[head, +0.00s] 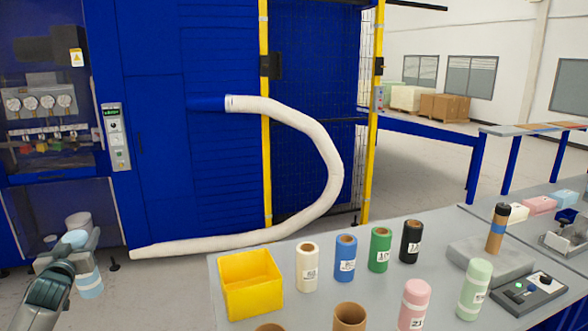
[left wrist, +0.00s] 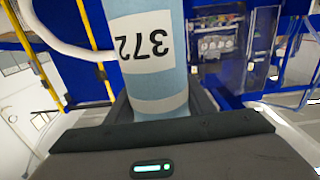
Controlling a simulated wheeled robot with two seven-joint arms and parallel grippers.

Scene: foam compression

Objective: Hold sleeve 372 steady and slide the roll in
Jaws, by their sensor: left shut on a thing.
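My left gripper (head: 72,254) is at the lower left of the head view, shut around a light blue cylinder (head: 89,284). In the left wrist view this is sleeve 372 (left wrist: 146,83), light blue with a white label whose number reads upside down and a pale band near the jaws. In the head view its pale upper end shows above the gripper and its lower part below, roughly upright. It is clear of the table. Whether a roll is inside the sleeve cannot be seen. My right gripper is not in view.
A grey table (head: 380,297) at right carries a yellow bin (head: 251,287), several coloured rolls or sleeves such as a blue one (head: 345,259), a green one (head: 379,250) and a pink one (head: 413,304), and a button box (head: 528,294). A blue machine (head: 160,150) with a white hose (head: 335,165) stands behind.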

